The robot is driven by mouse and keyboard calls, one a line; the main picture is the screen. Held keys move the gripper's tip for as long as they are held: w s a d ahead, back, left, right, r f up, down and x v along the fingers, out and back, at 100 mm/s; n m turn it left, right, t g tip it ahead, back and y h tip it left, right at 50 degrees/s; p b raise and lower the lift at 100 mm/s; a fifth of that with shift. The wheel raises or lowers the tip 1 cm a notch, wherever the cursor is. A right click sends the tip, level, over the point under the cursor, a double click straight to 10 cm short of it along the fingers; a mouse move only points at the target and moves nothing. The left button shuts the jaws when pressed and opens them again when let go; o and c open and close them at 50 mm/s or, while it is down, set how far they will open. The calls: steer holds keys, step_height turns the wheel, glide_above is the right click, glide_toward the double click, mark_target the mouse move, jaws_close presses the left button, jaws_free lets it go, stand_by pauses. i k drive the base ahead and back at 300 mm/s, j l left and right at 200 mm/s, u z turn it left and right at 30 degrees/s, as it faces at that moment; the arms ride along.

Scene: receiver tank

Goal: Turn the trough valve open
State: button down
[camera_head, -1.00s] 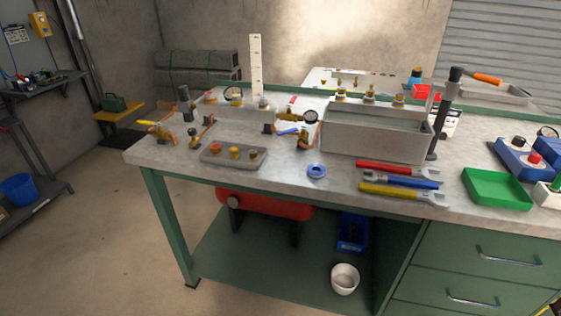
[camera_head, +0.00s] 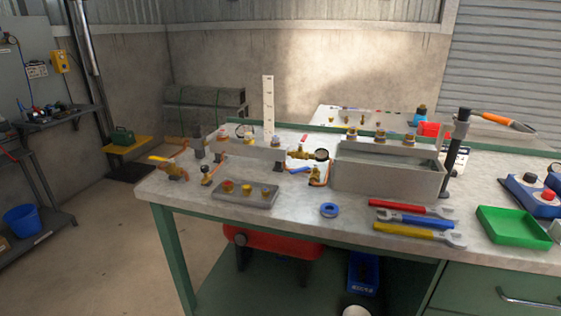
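A grey open trough (camera_head: 385,177) stands on the workbench, right of centre. Small brass fittings sit along its back rim. Left of it, a brass valve body (camera_head: 299,154) with a dark round gauge (camera_head: 321,155) sits close to the trough, with a small red handle (camera_head: 304,138) above. A blue lever (camera_head: 300,169) lies just below, near a copper pipe. A yellow-handled brass valve (camera_head: 173,168) stands at the bench's left end. I cannot tell which one is the trough valve or how it is set. My gripper is not in view.
A grey tray with fittings (camera_head: 232,198), a blue tape ring (camera_head: 329,210), several wrenches (camera_head: 418,233) and a green tray (camera_head: 512,238) lie along the bench front (camera_head: 290,222). A dark post (camera_head: 453,160) stands right of the trough.

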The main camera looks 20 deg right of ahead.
mark_target(316, 165)
steer(key=i+j+u, duration=0.15)
steer(key=j, duration=0.35)
steer(key=i+j+u, duration=0.15)
steer(key=i+j, duration=0.2)
steer(key=i+j+u, duration=0.1)
steer(key=i+j, duration=0.15)
steer(key=j, duration=0.3)
